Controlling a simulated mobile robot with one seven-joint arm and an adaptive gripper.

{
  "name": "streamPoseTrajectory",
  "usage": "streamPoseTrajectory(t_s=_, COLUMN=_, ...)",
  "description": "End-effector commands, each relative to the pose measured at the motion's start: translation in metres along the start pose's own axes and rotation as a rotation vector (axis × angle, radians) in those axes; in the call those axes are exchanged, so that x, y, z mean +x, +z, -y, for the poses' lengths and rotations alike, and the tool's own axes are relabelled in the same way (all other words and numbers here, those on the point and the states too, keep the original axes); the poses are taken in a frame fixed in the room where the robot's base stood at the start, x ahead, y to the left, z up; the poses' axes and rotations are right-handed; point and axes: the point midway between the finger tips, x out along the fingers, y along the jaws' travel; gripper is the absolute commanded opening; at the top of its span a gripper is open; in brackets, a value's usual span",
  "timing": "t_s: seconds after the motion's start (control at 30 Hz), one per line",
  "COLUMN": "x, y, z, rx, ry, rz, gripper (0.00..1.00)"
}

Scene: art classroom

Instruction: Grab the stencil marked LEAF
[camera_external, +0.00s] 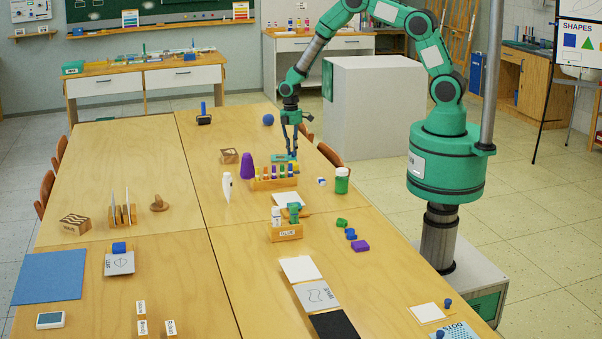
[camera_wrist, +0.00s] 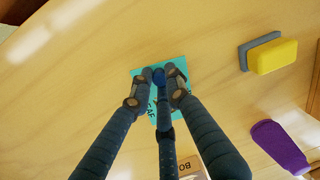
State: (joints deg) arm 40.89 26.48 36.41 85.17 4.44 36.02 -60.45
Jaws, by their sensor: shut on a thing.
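A teal stencil (camera_wrist: 142,78) lies flat on the table under my gripper in the wrist view. I cannot tell whether the stencil touches the table.
A yellow and grey block (camera_wrist: 275,57) lies nearby. A grey leaf-outline card (camera_external: 119,264) lies farther left.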

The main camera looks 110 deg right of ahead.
Motion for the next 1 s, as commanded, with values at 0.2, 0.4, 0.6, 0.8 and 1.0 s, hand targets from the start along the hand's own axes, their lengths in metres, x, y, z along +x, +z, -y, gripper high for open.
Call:
streamPoseTrajectory(t_s=0.2, x=-0.025, y=0.000, z=0.002, rx=0.000, ry=0.001, rz=-0.001, gripper=0.00)
streamPoseTrajectory(t_s=0.4, x=-0.031, y=0.015, z=0.023, rx=0.001, ry=-0.001, rz=0.000, gripper=0.00)
streamPoseTrajectory(t_s=0.6, x=-0.033, y=0.038, z=0.055, rx=0.001, ry=-0.001, rz=0.000, gripper=0.00)
streamPoseTrajectory(t_s=0.8, x=-0.033, y=0.061, z=0.087, rx=0.000, ry=0.000, rz=0.000, gripper=0.00)
streamPoseTrajectory(t_s=1.0, x=-0.034, y=0.080, z=0.113, rx=0.000, ry=0.001, rz=0.000, gripper=0.00)
